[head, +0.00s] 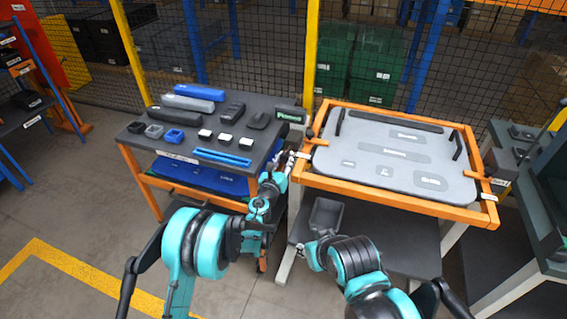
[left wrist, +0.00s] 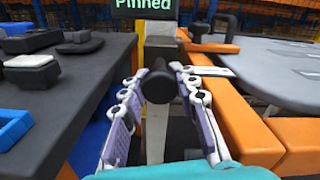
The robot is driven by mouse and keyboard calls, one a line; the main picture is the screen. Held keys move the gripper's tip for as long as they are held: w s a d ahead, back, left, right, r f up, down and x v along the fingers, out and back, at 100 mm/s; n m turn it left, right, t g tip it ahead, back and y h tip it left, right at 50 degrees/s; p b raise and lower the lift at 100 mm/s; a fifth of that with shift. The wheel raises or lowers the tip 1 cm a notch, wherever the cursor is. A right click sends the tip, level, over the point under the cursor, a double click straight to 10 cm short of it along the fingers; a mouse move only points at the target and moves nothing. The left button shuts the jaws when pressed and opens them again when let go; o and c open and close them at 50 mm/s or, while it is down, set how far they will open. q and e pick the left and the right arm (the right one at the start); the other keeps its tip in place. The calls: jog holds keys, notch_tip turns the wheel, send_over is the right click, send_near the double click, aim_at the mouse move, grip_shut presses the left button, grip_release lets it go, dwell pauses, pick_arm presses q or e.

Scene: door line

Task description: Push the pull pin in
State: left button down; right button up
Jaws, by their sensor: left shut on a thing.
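The pull pin's dark round knob (left wrist: 160,87) shows in the left wrist view in front of a grey post, below a dark sign (left wrist: 145,9) with green lettering that reads "Pinned". My left gripper (left wrist: 160,78) has one finger on each side of the knob and is shut on it. In the head view my left gripper (head: 288,163) is in the gap between the two tables, below the same sign (head: 291,115). The pin's shaft is hidden behind the knob. My right arm is at the lower right of the head view; its fingers cannot be made out clearly.
A dark-topped cart (head: 190,140) with boxes and blue parts stands left of the gap. An orange-framed table (head: 470,212) with a grey panel (head: 330,160) stands right. A dark bin (head: 325,215) is below. Mesh fencing closes off the back.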

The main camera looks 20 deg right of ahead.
pick_arm(q)
jog(key=shift+w+d, duration=0.3)
jog(key=shift+w, duration=0.15)
jog(key=c, duration=1.4)
grip_release()
jog(key=v, duration=1.1)
jog(key=shift+s+a, duration=0.25)
jog(key=shift+s, duration=0.05)
